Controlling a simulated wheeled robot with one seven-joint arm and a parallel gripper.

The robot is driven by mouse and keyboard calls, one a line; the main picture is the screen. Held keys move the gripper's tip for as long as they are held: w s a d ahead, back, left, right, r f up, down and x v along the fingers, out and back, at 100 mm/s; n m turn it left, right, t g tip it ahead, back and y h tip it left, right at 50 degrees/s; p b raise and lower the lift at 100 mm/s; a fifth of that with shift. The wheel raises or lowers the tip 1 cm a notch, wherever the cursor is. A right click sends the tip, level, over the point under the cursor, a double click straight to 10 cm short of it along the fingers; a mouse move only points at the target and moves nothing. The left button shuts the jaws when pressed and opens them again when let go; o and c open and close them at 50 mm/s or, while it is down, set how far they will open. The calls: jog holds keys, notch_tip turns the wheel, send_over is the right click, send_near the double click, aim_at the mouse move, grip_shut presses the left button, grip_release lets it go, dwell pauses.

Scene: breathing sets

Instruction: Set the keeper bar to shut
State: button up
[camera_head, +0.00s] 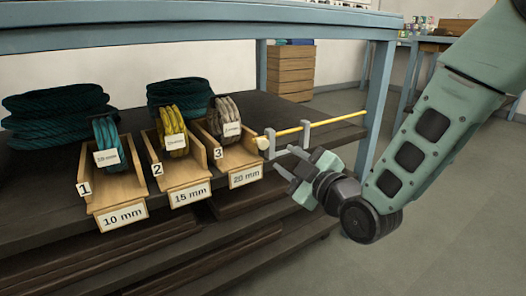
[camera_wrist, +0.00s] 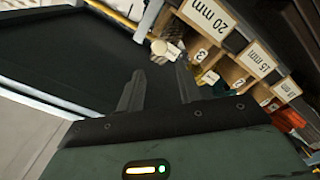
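The keeper bar (camera_head: 320,126) is a thin yellow rod with a pale round knob at its left end. It lies in grey brackets (camera_head: 305,132) on the shelf, to the right of the third tray, and does not cross the tray fronts. In the wrist view the knob (camera_wrist: 159,47) shows just beyond the fingertips, beside a pale cylindrical piece whose identity I cannot tell. My gripper (camera_head: 284,178) is below and slightly right of the knob, apart from it. Its two fingers stand apart with nothing between them in the wrist view (camera_wrist: 160,80).
Three wooden trays labelled 10 mm (camera_head: 124,216), 15 mm (camera_head: 190,194) and 20 mm (camera_head: 245,176) hold teal, yellow and grey rope coils. More coils lie behind. A blue bench leg (camera_head: 376,105) stands near the bar's right end. The floor at right is clear.

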aim_at(264, 145)
jog(key=b+x, duration=0.2)
jog(key=x, duration=0.9)
jog(key=shift+b, duration=0.4)
